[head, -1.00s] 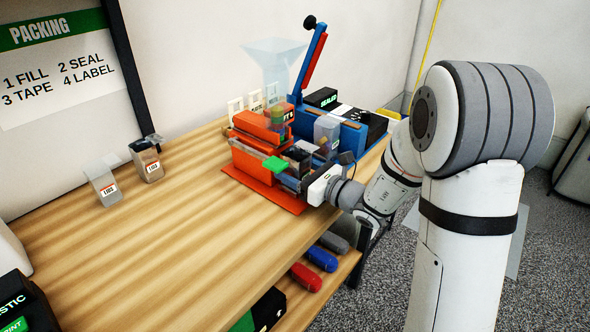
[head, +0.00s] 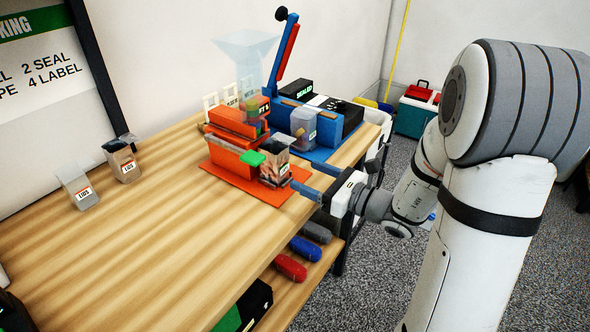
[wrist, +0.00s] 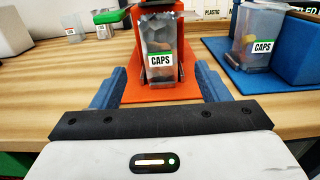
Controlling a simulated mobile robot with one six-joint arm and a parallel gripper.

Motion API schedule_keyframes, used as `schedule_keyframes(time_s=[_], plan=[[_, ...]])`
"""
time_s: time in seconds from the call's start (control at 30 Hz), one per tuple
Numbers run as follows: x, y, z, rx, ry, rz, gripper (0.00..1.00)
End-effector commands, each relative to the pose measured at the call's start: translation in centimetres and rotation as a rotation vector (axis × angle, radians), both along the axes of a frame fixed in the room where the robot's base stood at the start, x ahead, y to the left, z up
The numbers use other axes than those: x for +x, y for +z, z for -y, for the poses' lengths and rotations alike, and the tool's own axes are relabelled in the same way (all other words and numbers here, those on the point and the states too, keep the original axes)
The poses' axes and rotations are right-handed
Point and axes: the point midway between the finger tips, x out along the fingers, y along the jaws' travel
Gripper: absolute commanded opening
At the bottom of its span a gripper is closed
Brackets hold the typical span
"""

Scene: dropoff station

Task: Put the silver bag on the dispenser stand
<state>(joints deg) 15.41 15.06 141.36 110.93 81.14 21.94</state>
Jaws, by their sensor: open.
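The silver bag (head: 275,163) stands upright on the orange dispenser stand (head: 232,184), against the front of the orange dispenser. In the wrist view the silver bag (wrist: 158,38) is a shiny, clear-looking pouch with a green-topped CAPS label, on the orange stand (wrist: 130,95). My gripper (head: 302,178) is open, with its two blue fingers pointing at the bag from the right. In the wrist view my gripper (wrist: 160,78) has the bag beyond and between its fingertips, with a gap in front of it. The bag's back is hidden.
A similar CAPS bag (head: 303,128) stands on a blue mat by the blue sealer (head: 335,132). Two labelled bags (head: 80,188) (head: 124,160) stand at the left. A clear hopper (head: 247,60) rises above the dispenser. The wooden table (head: 150,255) is clear in front.

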Motion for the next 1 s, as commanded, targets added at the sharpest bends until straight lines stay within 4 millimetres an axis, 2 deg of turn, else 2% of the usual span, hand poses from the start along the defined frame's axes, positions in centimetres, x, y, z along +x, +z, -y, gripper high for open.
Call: schedule_keyframes(time_s=[0.13,0.27,0.37,0.43,0.57,0.67,0.8,1.0], plan=[[-0.7,0.0,0.7,-0.003,0.004,0.001,0.69],[-2.3,0.2,-0.6,-0.075,0.088,0.025,0.69],[-5.2,0.1,-2.9,-0.213,0.244,0.073,0.69],[-8.0,-0.3,-4.3,-0.347,0.383,0.123,0.69],[-13.0,-1.7,-5.0,-0.626,0.643,0.244,0.69],[-16.2,-2.9,-4.1,-0.849,0.834,0.353,0.69],[-19.0,-4.0,-1.0,-1.174,1.087,0.526,0.69],[-19.8,-3.5,4.3,-1.591,1.379,0.759,0.69]])
